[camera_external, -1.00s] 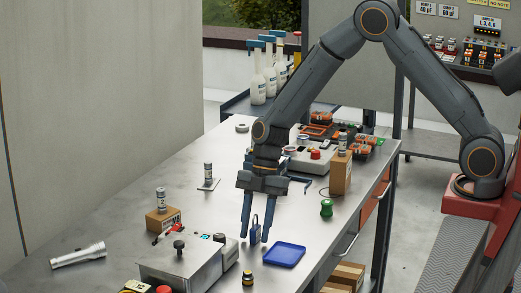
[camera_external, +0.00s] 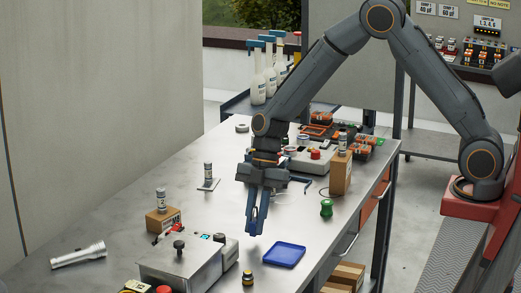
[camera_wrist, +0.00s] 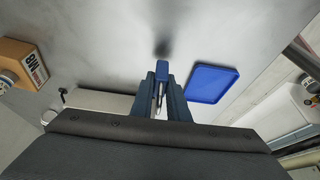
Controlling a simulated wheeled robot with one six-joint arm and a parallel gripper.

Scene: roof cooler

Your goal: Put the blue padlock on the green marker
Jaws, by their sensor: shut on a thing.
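The blue padlock (camera_wrist: 162,68) shows in the wrist view between the tips of my gripper (camera_wrist: 160,92), its blue body facing away and its metal shackle between the fingers. In the outside view my gripper (camera_external: 256,226) points down, shut, over the table left of the blue tray; the padlock is mostly lost against the fingers there. A dark shadow lies apart from the padlock in the wrist view. A small green piece (camera_external: 326,208) stands near the table's right edge, right of my gripper; I cannot tell whether it is the green marker.
A blue tray (camera_external: 284,255) lies just right of my gripper. A grey control box (camera_external: 182,262) and a small dark bottle (camera_external: 248,278) are in front. A cardboard box (camera_external: 341,175) stands behind the green piece. The left of the table holds a flashlight (camera_external: 78,255).

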